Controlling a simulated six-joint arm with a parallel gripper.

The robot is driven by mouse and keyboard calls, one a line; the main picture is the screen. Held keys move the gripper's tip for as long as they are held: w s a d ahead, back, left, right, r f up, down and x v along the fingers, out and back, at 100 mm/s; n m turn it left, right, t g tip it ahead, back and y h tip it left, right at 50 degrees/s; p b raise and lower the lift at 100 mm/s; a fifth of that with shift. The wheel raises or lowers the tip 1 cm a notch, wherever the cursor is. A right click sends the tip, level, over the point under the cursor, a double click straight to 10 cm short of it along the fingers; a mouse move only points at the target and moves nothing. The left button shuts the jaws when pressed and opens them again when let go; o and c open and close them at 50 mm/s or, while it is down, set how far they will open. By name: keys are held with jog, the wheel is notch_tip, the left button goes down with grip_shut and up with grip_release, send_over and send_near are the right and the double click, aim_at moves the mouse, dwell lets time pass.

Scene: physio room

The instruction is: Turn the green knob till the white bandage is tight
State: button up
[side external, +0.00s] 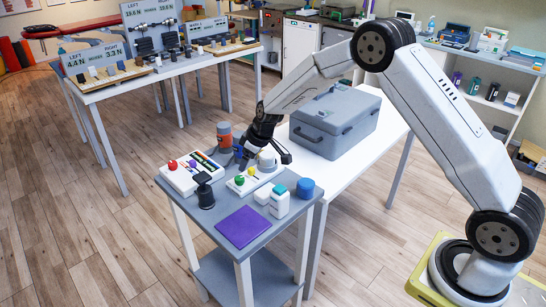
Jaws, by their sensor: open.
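A small green knob (239,180) sits at the left end of a pale board (246,190) on the grey side table. A white rounded thing (267,160), which may be the bandage, is at the right end of this board. It is partly covered by my gripper (264,157). My gripper is open above that right end, behind and to the right of the green knob. I cannot tell whether the fingers touch the white thing, nor how tight any bandage is.
A purple pad (243,227) lies in front. A grey case (335,120) stands behind right.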

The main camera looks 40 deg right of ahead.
aim_at(240, 178)
jog(key=shift+w+d+n+g+y, duration=0.15)
jog(key=shift+d+n+y, duration=0.1)
jog(key=shift+n, duration=0.5)
jog(key=shift+w+d+n+g+y, duration=0.15)
jog(key=shift+n+y, duration=0.15)
jog(key=shift+n, duration=0.4)
jog(key=shift+w+d+n+y, duration=0.1)
jog(key=shift+d+n+y, duration=0.15)
jog(key=shift+n, duration=0.5)
jog(key=shift+a+f, duration=0.1)
jog(key=shift+f, duration=0.05)
jog(key=shift+x, duration=3.8)
jog(key=shift+c, duration=0.2)
grip_shut()
